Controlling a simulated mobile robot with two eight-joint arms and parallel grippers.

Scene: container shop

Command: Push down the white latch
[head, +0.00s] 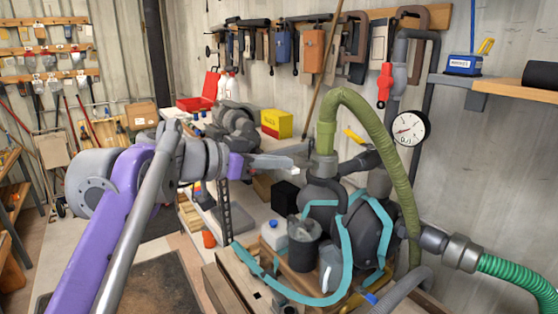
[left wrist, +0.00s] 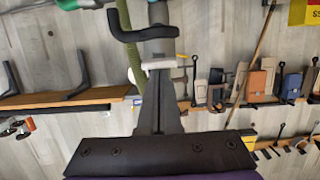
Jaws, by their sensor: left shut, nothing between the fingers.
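My left gripper (head: 285,160) reaches in from the left, with its two fingers together and nothing between them. In the left wrist view the closed fingers (left wrist: 158,80) point at a small white piece, which looks like the white latch (left wrist: 160,63), by a grey pipe fitting. In the head view a pale piece, probably the same latch (head: 298,148), lies just past the fingertips, beside the green hose's lower end. I cannot tell whether fingertips and latch touch. My right gripper is not in view.
The olive-green hose (head: 328,110) arches up from the dark machine (head: 325,195) just right of the gripper. A pressure gauge (head: 409,128) is on the wall side. A yellow box (head: 277,123) stands behind. Clamps hang on the wall.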

